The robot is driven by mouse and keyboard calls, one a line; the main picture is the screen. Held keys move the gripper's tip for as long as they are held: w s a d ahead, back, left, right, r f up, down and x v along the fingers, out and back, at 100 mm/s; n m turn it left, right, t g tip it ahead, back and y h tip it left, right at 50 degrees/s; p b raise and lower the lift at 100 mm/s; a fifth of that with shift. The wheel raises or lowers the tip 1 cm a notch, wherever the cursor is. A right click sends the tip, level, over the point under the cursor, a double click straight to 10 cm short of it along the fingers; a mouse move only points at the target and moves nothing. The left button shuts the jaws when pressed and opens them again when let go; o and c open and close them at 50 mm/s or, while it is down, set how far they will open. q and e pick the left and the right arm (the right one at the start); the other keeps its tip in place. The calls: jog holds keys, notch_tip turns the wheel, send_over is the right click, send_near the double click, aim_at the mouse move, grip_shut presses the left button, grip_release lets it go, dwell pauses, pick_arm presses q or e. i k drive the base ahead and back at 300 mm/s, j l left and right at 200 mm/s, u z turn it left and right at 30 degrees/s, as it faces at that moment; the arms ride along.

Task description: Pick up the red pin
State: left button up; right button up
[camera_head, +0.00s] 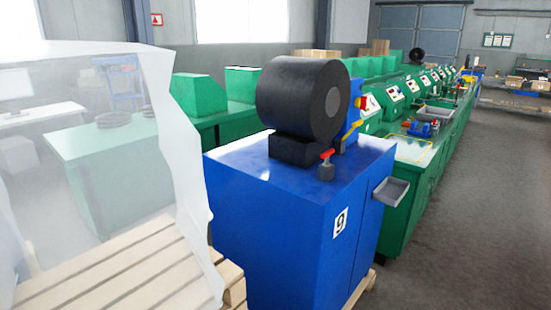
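A small red pin (327,154) stands on a dark grey block on top of the blue cabinet (240,178), which bears the number 9. The pin is in front of a large black drum-shaped machine head (295,100), near the cabinet's middle. Its red top looks like a short crossbar; the rest is too small to tell. Neither of my grippers shows in the head view.
A grey tray (391,191) juts from the cabinet's right side. A translucent plastic sheet (175,150) hangs over a wooden pallet (120,275) at left. Green machines (408,150) line up behind. The grey floor (470,240) at right is clear.

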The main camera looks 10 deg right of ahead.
aim_at(325, 156)
jog(key=i+l+u, duration=0.3)
jog(key=l+u, duration=0.3)
jog(key=i+l+u, duration=0.1)
jog(key=l+u, duration=0.2)
jog(key=l, duration=0.2)
jog(key=l+u, duration=0.3)
jog(key=l, duration=0.15)
jog(key=l+u, duration=0.4)
jog(key=l, duration=2.15)
jog(key=k, duration=0.1)
